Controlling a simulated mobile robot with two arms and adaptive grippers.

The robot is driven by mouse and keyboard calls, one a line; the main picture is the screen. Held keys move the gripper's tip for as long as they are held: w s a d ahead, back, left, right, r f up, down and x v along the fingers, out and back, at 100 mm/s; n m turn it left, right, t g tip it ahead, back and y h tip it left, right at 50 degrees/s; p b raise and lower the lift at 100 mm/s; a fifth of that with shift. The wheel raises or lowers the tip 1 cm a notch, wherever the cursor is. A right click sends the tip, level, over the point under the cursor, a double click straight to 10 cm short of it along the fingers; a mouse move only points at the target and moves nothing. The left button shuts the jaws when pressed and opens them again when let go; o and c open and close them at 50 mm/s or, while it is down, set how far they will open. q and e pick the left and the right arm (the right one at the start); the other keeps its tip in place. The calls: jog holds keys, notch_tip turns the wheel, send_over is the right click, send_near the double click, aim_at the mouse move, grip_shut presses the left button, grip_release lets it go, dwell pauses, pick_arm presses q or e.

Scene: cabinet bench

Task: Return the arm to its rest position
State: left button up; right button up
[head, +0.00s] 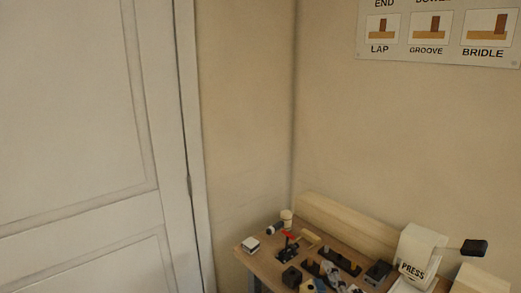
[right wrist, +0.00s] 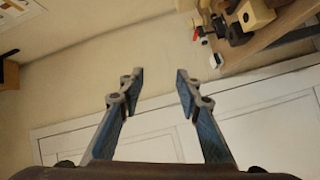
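My right gripper (right wrist: 158,84) shows in the right wrist view with its two blue-grey fingers spread apart. Nothing is between the fingers, and it touches nothing that I can see. Beyond the fingers are the bare wall and the white door. In the head view I cannot clearly make out the right gripper among the dark and grey items low in the picture. My left gripper is in neither view.
A wooden bench (head: 262,262) with small tools stands at the lower right, with a white press (head: 415,252) on it. The bench edge (right wrist: 262,42) shows at the wrist view's upper right. A white door (head: 75,130) fills the left. A joint poster (head: 440,45) hangs above.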

jog(key=s+d+f+m+g+h, duration=0.1)
jog(key=s+d+f+m+g, duration=0.25)
jog(key=s+f, duration=0.3)
jog(key=s+d+f+m+g+h, duration=0.25)
jog(key=s+f+m+g, duration=0.2)
jog(key=f, duration=0.35)
jog(key=s+f+m+g+y, duration=0.1)
jog(key=s+f+m+g, duration=0.25)
jog(key=s, duration=0.55)
jog(key=s+f+m+g+y, duration=0.1)
jog(key=s+f+m+g, duration=0.1)
jog(key=s+f, duration=0.5)
jog(key=s+f+g, duration=0.1)
jog(key=s+f, duration=0.1)
jog(key=f, duration=1)
jog(key=s+f+g, duration=0.1)
jog(key=s+f, duration=0.1)
jog(key=f, duration=1)
jog(key=s+d+f, duration=0.2)
jog(key=s+f, duration=1.4)
jog(key=shift+s+d+g, duration=0.3)
jog(key=shift+d+g, duration=0.05)
jog(key=shift+g, duration=0.1)
jog(key=shift+n, duration=0.25)
